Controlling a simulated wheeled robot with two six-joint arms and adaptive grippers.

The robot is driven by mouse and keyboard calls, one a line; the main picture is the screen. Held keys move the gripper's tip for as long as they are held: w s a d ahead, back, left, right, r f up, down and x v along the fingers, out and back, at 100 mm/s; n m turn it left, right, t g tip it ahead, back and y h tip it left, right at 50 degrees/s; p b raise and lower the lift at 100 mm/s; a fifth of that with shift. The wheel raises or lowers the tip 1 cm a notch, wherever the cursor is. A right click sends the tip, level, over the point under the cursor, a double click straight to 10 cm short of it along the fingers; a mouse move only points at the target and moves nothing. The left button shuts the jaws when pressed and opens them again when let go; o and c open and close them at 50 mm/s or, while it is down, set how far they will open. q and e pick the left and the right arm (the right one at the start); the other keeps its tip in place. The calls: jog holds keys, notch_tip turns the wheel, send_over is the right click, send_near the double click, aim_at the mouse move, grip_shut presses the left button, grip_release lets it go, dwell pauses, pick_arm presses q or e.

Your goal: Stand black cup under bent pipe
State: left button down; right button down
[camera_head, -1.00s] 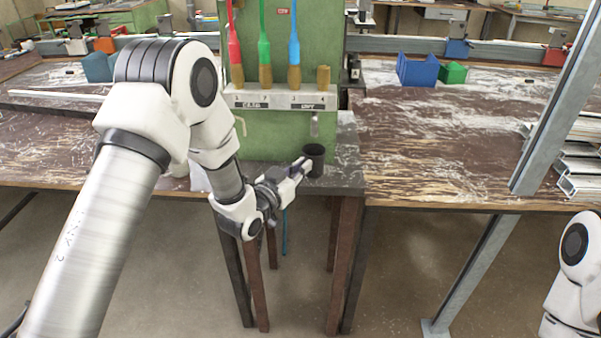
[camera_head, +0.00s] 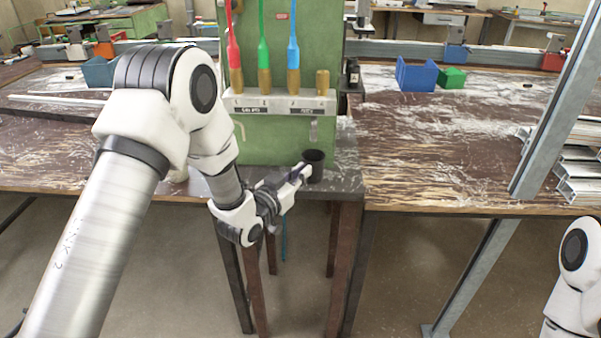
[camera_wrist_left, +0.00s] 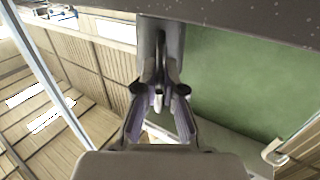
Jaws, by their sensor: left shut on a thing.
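The black cup (camera_head: 314,166) is upright at the right front of the green panel, low over the dark bench top; whether its base touches is unclear. My left gripper (camera_head: 304,173) is shut on the cup from its left side. In the left wrist view, the fingers (camera_wrist_left: 160,105) close on the grey-looking cup (camera_wrist_left: 149,40). A thin cream bent pipe (camera_head: 242,130) sticks out low on the panel's left, apart from the cup; it also shows in the left wrist view (camera_wrist_left: 275,151). My right gripper is out of view.
The green panel (camera_head: 275,150) stands behind the cup, with a small grey metal piece (camera_head: 313,131) above it. A shelf (camera_head: 280,104) holds red, green and blue tools. A steel post (camera_head: 556,105) and stacked profiles (camera_head: 580,170) are at right. The right bench (camera_head: 440,150) is mostly clear.

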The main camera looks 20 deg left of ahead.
pick_arm(q)
jog(key=shift+f, duration=0.2)
jog(key=c, duration=1.2)
grip_release()
jog(key=shift+s, duration=0.1)
jog(key=v, duration=0.9)
jog(key=shift+s, duration=0.4)
jog(key=shift+a+f, duration=0.1)
